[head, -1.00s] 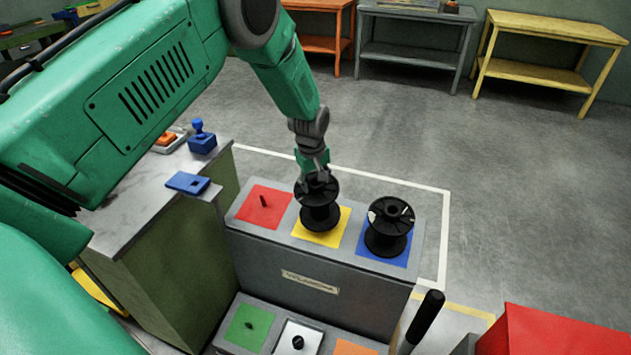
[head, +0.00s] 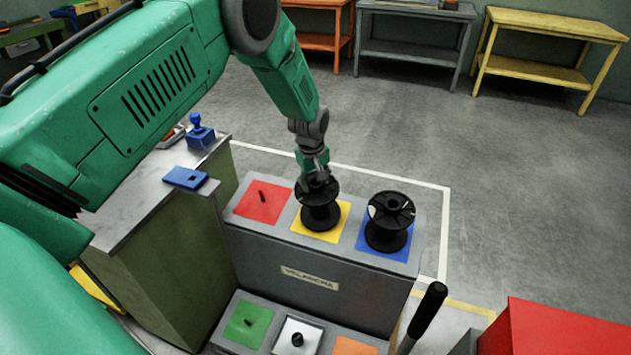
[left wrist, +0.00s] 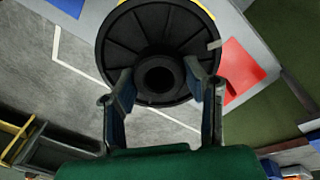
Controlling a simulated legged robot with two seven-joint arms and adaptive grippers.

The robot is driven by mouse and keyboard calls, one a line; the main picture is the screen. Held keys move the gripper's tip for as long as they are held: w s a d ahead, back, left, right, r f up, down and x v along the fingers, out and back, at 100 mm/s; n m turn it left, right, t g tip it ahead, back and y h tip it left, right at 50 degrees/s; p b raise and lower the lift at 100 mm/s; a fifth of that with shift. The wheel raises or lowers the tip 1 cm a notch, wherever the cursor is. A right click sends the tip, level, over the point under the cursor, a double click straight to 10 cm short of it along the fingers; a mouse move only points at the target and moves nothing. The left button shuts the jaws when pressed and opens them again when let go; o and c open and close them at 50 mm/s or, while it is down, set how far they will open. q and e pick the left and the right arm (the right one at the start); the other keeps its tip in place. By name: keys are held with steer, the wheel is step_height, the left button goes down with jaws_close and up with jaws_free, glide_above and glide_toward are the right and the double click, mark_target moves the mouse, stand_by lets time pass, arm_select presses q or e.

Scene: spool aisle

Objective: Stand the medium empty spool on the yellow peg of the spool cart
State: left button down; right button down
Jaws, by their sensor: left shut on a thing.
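The medium empty spool (head: 319,214) is black and stands upright over the yellow square (head: 334,230) of the spool cart (head: 290,260). The yellow peg is hidden by the spool. I cannot tell whether the spool's lower flange touches the cart top. My left gripper (head: 316,181) comes down from above and is shut on the spool's upper part. In the left wrist view the fingers (left wrist: 165,88) sit on either side of the spool's hub (left wrist: 159,76). My right gripper is not in view.
Another black spool (head: 389,225) stands on the blue square just to the right. The red square's peg (head: 262,196) is bare on the left. A grey-topped cabinet (head: 150,190) with blue items is close on the left. A red box (head: 560,330) is at lower right.

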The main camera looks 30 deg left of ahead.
arm_select(q)
steer(key=shift+w+a+f+b, duration=0.1)
steer(key=shift+f+b, duration=0.2)
steer(key=shift+f, duration=0.15)
steer(key=c, duration=0.9)
jaws_free()
steer(key=shift+o, duration=0.2)
steer(key=shift+r, duration=0.15)
step_height(320, 180, up, 11)
steer(key=s, duration=0.2)
steer(key=shift+d+r, duration=0.2)
steer(key=shift+f, duration=0.1)
